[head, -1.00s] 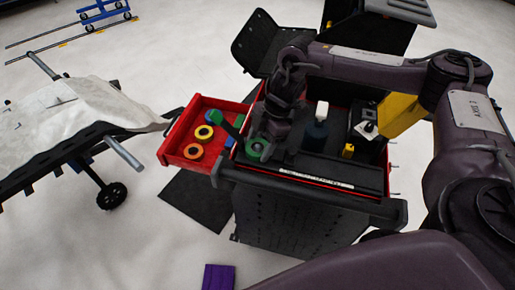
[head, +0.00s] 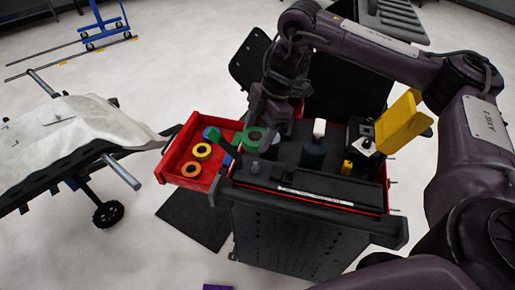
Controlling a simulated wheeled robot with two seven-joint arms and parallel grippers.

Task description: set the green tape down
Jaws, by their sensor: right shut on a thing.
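The green tape (head: 250,139) is a ring-shaped roll above the left end of the black cart top (head: 290,178). My right gripper (head: 264,131) reaches down from above and is shut on the green tape. The tape appears raised a little over the cart top, though the exact gap is hard to judge. The fingertips are dark and small, partly lost against the cart. My left gripper is not in view.
The open red drawer (head: 166,166) at the left holds a yellow roll (head: 202,151), an orange roll (head: 191,170) and blue and green items. A dark bottle (head: 315,152), a small yellow item (head: 347,167) and a yellow container (head: 402,122) stand right of the gripper.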

